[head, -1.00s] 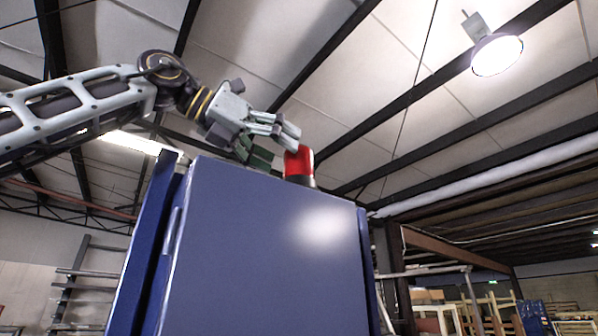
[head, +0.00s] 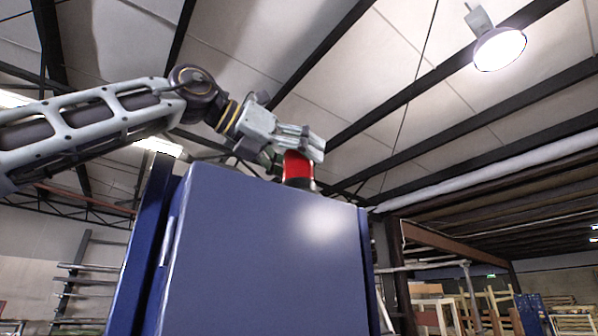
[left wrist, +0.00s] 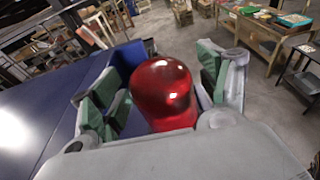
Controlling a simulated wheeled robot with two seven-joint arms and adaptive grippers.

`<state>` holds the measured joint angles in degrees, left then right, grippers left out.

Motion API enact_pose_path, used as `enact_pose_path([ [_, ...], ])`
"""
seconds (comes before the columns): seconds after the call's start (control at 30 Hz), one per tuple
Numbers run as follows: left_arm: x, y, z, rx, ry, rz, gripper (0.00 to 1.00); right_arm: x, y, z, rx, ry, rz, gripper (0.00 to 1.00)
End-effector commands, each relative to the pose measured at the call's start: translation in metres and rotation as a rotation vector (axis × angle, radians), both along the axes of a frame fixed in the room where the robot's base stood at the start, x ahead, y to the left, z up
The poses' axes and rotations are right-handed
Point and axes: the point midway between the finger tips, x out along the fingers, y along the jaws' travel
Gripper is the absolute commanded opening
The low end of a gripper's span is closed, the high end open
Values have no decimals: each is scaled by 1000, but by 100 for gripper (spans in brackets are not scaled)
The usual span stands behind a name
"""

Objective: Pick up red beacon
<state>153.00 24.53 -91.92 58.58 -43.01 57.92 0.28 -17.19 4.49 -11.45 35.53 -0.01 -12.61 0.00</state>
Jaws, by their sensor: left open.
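The red beacon (head: 297,166) stands upright on top of the blue cabinet (head: 262,255), on a dark base. My left gripper (head: 300,142) is at the beacon in the head view, and its fingers hide the beacon's upper part. In the left wrist view the red beacon (left wrist: 163,92) sits between the two open green-padded fingers of the left gripper (left wrist: 160,85). A gap shows on the left side; the right finger is close to the beacon, and I cannot tell if it touches. My right gripper is not in view.
The cabinet's top edge lies just below the gripper. A bright lamp (head: 499,48) hangs from the ceiling at upper right. Shelving and wooden frames stand in the background. In the left wrist view a wooden table (left wrist: 262,32) stands away on the floor.

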Motion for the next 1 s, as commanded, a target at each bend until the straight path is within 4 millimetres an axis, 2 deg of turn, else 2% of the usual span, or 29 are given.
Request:
enact_pose_path([
  [0.43, 0, 0, -1, -1, 1, 0, 76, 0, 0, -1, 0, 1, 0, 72],
  [0.87, 0, 0, -1, -1, 1, 0, 21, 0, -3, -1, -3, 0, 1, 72],
  [1.0, 0, 1, 0, -2, 0, 0, 20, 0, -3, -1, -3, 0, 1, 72],
])
